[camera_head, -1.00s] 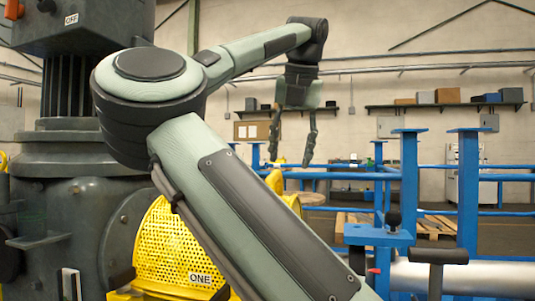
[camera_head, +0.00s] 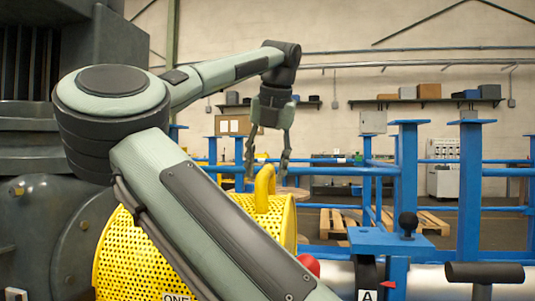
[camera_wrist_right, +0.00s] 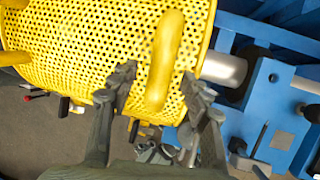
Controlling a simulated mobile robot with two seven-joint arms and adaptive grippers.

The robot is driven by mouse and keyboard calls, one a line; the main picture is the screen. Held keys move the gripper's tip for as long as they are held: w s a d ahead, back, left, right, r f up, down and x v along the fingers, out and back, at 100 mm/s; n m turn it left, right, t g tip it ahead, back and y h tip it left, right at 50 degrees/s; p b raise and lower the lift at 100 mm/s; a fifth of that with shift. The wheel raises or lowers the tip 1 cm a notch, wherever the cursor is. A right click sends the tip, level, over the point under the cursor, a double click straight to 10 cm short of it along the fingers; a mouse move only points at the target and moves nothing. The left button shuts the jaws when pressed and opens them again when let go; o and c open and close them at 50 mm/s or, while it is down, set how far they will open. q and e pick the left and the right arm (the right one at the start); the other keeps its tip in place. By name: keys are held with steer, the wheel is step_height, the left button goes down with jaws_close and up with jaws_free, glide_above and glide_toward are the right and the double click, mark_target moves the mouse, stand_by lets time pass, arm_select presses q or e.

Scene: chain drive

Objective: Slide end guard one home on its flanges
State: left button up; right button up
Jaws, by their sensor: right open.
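End guard one (camera_head: 125,255) is a yellow perforated cover marked ONE, low and left of centre in the head view, partly hidden behind my right arm. Its curved yellow handle (camera_head: 265,188) stands up on its top right. My right gripper (camera_head: 267,166) is open and points down beyond or above the handle. In the right wrist view, the guard (camera_wrist_right: 75,45) fills the upper left. Its handle (camera_wrist_right: 165,60) shows between my open fingers (camera_wrist_right: 161,85). I cannot tell whether they touch it. The flanges are not clearly visible. My left gripper is out of view.
A grey shaft (camera_wrist_right: 224,68) runs from the guard's end to a blue block. Blue posts (camera_head: 470,190) and rails stand to the right, with a dark T-handle (camera_head: 485,273) in front. A large dark grey machine (camera_head: 45,220) stands close on the left.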

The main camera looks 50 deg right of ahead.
steer(key=shift+x, duration=1.05)
jaws_close()
